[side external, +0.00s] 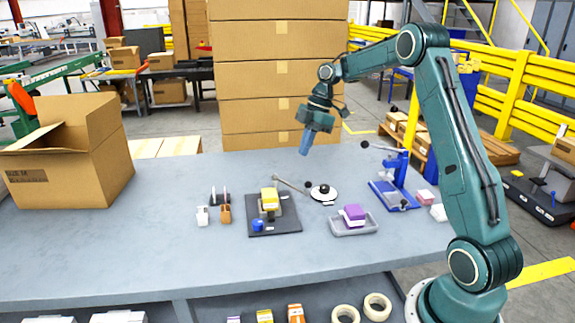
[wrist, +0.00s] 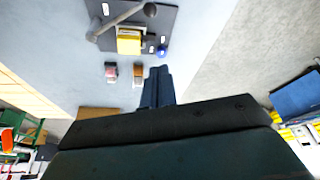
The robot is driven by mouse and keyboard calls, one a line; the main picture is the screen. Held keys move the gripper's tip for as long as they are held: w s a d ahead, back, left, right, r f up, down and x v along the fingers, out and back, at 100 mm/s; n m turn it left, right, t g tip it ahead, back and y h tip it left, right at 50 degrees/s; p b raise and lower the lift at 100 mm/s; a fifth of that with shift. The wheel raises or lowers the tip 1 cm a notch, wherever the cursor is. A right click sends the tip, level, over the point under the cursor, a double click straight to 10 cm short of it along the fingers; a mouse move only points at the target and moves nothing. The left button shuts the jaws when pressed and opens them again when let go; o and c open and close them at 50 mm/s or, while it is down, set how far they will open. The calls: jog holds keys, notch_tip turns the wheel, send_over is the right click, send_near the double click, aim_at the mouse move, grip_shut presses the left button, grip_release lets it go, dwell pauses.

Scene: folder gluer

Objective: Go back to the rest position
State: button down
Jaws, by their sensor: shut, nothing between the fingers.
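My gripper (side external: 305,147) is raised above the back part of the grey table (side external: 95,252), pointing down and apart from everything on it. Its blue fingers are shut with nothing between them. In the wrist view the closed fingers (wrist: 158,87) show at the centre. Below and in front lies a dark plate (side external: 284,226) with a yellow block (side external: 269,197) and a blue knob (side external: 257,225) on it. The same plate (wrist: 167,22) and yellow block (wrist: 128,42) show at the top of the wrist view.
An open cardboard box (side external: 90,165) stands at the table's left. A grey tray (side external: 353,230) holds a purple block (side external: 354,213). A blue lever press (side external: 394,190) stands at the right. Tall stacked cartons (side external: 278,85) rise behind the table. The table's front left is clear.

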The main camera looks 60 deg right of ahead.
jog(key=shift+r, duration=0.2)
jog(key=s+a+r+m+t+h, duration=0.1)
jog(key=s+a+r+m, duration=0.2)
jog(key=s+a+r, duration=0.4)
jog(key=s+a+r+m+t+h, duration=0.1)
jog(key=s+a+r+m, duration=0.2)
jog(key=a, duration=0.5)
jog(key=s+a+m+t, duration=0.1)
jog(key=s+a+m, duration=0.2)
jog(key=s, duration=0.6)
jog(key=s+a+f+m+t+h, duration=0.1)
jog(key=s+a+m, duration=0.2)
jog(key=s, duration=0.6)
jog(key=shift+s+m+h, duration=0.15)
jog(key=shift+m+h, duration=0.15)
jog(key=shift+m, duration=0.3)
jog(key=shift+f, duration=0.1)
